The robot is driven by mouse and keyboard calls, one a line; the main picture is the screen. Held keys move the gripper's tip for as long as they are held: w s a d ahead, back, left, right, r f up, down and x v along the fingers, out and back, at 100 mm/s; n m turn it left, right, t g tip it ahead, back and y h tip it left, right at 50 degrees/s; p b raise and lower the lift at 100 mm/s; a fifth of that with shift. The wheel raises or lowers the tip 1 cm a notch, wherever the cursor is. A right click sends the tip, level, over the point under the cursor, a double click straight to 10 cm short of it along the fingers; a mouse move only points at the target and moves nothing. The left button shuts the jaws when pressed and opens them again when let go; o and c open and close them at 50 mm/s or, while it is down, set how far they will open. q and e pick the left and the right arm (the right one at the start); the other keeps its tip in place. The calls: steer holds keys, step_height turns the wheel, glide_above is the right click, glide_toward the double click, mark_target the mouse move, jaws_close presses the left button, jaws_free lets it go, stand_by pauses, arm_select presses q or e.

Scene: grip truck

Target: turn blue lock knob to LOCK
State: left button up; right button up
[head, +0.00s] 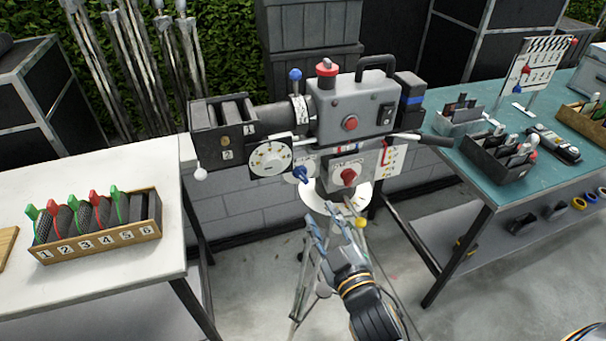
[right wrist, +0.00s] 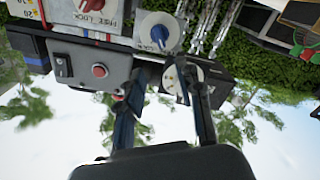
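The blue lock knob (head: 301,174) sits on a round pale dial at the lower front of the grey film camera (head: 340,108), left of a red knob (head: 348,177). In the right wrist view, which is upside down, the blue knob (right wrist: 159,34) shows beyond the fingertips, not touching them. Its markings are too small to read. My right gripper (head: 322,220) is below the knob in the head view, fingers pointing up. Its fingers (right wrist: 163,88) are apart with nothing held between them.
The camera stands on a tripod (head: 304,270). A white table (head: 90,185) with a numbered rack (head: 105,240) is at left. A teal table (head: 440,150) with bins is at right. A handle with a yellow knob (head: 360,222) hangs close to my right gripper.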

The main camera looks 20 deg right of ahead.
mark_target(302, 178)
steer(key=w+p, duration=0.2)
steer(key=w, duration=0.9)
steer(key=shift+w+a+p, duration=0.2)
steer(key=shift+p, duration=0.1)
steer(key=shift+w+a, duration=0.1)
steer(key=shift+w, duration=0.65)
steer(key=shift+c, duration=0.2)
jaws_close()
